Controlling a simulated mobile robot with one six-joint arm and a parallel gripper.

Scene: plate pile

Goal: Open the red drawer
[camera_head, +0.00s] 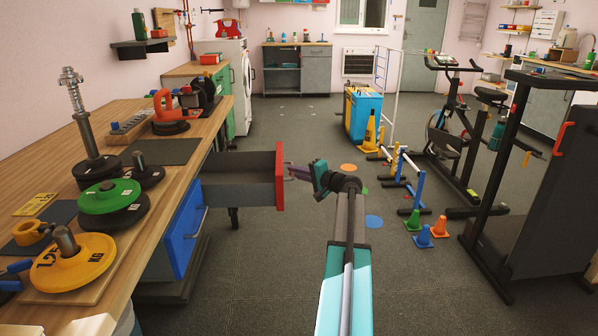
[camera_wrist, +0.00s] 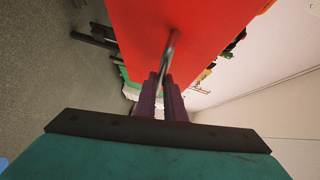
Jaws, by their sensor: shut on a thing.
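The red drawer (camera_head: 279,176) stands pulled out from under the workbench, its dark grey box showing behind the red front. In the wrist view its red front (camera_wrist: 190,45) fills the upper middle, with a metal bar handle (camera_wrist: 168,55). My gripper (camera_head: 292,172) is at the right of the drawer front. In the wrist view its purple fingers (camera_wrist: 161,88) are shut on the handle. The far end of the handle shows beyond the fingers; the gripped part is hidden between them.
The wooden workbench (camera_head: 185,175) runs along the left, bearing weight plates such as a yellow one (camera_head: 85,268) and a green one (camera_head: 108,197). A blue drawer (camera_head: 184,232) sits nearer below it. Cones, hurdles and a treadmill (camera_head: 545,190) stand at right. Floor in front of the drawer is clear.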

